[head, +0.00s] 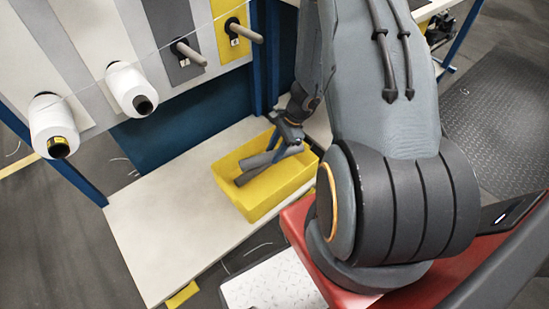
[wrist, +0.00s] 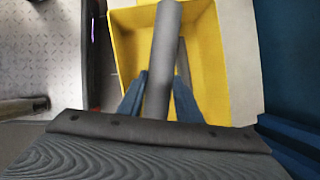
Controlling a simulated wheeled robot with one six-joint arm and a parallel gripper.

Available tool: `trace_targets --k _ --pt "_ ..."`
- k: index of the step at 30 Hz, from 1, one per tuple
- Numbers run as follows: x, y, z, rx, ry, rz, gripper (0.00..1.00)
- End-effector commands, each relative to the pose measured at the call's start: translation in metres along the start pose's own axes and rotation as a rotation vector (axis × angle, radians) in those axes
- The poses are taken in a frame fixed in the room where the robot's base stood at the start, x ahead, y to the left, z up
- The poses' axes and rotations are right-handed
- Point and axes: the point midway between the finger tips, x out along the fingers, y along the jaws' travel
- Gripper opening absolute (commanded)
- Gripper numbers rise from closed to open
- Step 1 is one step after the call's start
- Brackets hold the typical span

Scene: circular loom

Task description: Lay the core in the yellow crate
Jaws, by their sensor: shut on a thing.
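The yellow crate (head: 271,205) stands on a pale shelf, with its open top facing up. My gripper (wrist: 158,82) is over the crate, its blue fingers shut on a grey tube-shaped core (wrist: 164,45). In the head view the held core (head: 257,160) shows at the crate's opening, partly behind my fingers. A second grey core (wrist: 183,62) lies inside the crate, mostly hidden behind the held one. I cannot tell whether the two cores touch.
Two white yarn bobbins (head: 131,90) sit on pegs of the panel at the left. Two more pegs, one on a grey plate (head: 187,52) and one on a yellow plate (head: 243,32), hold no bobbin. The shelf (head: 165,235) left of the crate is clear.

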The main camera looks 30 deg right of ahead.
Motion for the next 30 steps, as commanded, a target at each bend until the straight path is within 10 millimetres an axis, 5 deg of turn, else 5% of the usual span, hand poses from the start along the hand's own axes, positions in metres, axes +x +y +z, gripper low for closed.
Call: trace_targets --k 11,30 --pt "0.019 0.001 -0.015 0.083 0.002 -0.008 0.00" --pt "0.084 0.004 -0.042 0.080 0.002 -0.007 0.00"
